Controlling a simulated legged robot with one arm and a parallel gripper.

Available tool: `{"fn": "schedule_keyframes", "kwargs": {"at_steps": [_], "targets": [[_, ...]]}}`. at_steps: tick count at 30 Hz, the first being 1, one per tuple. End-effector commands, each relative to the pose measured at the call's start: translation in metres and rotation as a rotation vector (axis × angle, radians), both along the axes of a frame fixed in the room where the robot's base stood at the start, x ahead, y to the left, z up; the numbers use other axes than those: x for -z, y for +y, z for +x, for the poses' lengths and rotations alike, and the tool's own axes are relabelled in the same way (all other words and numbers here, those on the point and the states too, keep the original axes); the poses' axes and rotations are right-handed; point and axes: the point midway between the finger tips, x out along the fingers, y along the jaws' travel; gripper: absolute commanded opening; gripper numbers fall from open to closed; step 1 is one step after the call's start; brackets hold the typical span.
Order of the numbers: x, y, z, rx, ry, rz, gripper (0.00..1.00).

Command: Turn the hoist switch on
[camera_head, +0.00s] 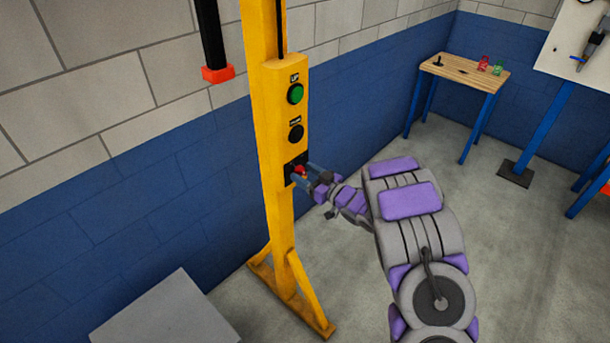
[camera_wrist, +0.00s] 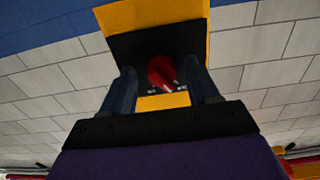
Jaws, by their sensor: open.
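The hoist switch (camera_head: 299,169) is a red knob on a black plate low on the yellow hoist post (camera_head: 273,118). In the wrist view the red switch (camera_wrist: 161,72) sits between my two fingers, in front of the black plate (camera_wrist: 130,49). My gripper (camera_head: 301,172) is at the switch in the head view, and it also shows in the wrist view (camera_wrist: 164,88) with its fingers apart on both sides of the knob. I cannot tell whether the fingers touch the knob. Small labels beneath the knob are too small to read surely.
Above the switch are a green button (camera_head: 295,94) marked UP and a black button (camera_head: 296,132). A black hanging bar with a red end (camera_head: 217,74) is left of the post. A wooden table (camera_head: 465,72) stands at the back right. A grey box (camera_head: 165,312) is at the lower left.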

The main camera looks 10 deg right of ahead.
Motion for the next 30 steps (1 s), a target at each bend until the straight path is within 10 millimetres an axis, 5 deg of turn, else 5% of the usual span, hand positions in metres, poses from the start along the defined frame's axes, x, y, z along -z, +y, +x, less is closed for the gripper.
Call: {"fn": "schedule_keyframes", "kwargs": {"at_steps": [8,25,30], "targets": [[-0.0003,0.0033,0.001,-0.001,0.0,-0.002,0.6],[-0.0002,0.0028,-0.0001,-0.001,0.0,-0.001,0.06],[-0.0006,0.0024,-0.0005,-0.001,0.006,0.004,0.05]]}}
